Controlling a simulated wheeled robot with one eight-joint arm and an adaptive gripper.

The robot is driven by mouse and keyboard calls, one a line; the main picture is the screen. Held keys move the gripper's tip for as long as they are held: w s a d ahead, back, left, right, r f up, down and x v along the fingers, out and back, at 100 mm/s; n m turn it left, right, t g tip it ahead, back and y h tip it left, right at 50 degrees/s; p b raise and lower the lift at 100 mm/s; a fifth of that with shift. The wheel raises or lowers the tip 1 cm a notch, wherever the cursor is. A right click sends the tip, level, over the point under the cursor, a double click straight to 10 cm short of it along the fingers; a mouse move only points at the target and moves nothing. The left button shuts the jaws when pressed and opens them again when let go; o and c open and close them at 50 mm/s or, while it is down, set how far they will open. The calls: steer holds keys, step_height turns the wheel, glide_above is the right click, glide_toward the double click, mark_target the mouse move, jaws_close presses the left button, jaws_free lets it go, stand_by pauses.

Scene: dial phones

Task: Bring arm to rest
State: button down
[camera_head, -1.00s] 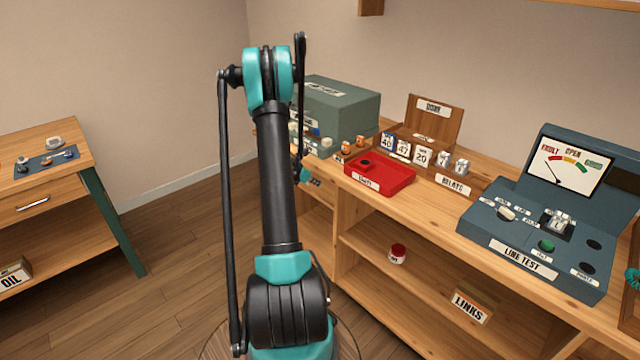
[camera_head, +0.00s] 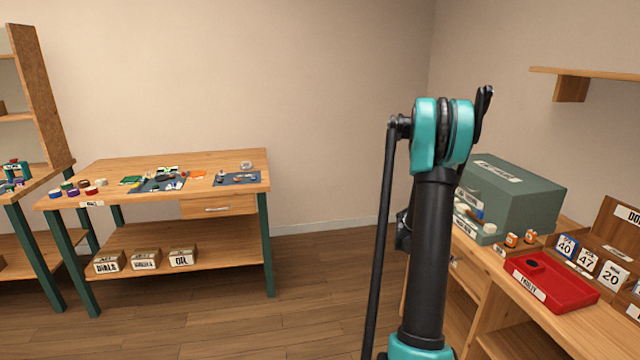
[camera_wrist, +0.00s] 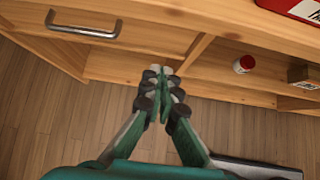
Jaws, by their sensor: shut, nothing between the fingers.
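My gripper (camera_wrist: 161,76) shows in the wrist view with its fingers together and nothing between them. It points down at the wooden bench's front, over the lower shelf edge and the floor. In the head view my teal and black arm (camera_head: 432,240) stands upright at the right of centre, in front of the right bench. The gripper itself is hidden behind the arm there.
The right bench carries a green-grey box (camera_head: 515,195) and a red tray (camera_head: 560,290). A drawer handle (camera_wrist: 82,25) is near the gripper. A workbench (camera_head: 150,215) with small parts stands at the left. Floor (camera_head: 310,290) between them is clear.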

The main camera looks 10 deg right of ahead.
steer(key=s+a+r+m+t+y, duration=0.1)
steer(key=s+a+r+m, duration=0.1)
steer(key=a, duration=0.4)
steer(key=s+a+r+m+y, duration=0.1)
steer(key=s+a+r+m, duration=0.15)
steer(key=a, duration=0.25)
steer(key=s+a+m+t+y, duration=0.1)
steer(key=s+a+m+y, duration=0.2)
steer(key=s+a+m, duration=0.4)
steer(key=s+a+m+t+y, duration=0.1)
steer(key=s+a+m+y, duration=0.2)
steer(key=s+a+m, duration=0.4)
steer(key=s+a, duration=0.5)
steer(key=a, duration=0.7)
steer(key=shift+a+f+y, duration=0.2)
steer(key=shift+f+y, duration=0.1)
steer(key=shift+y, duration=0.1)
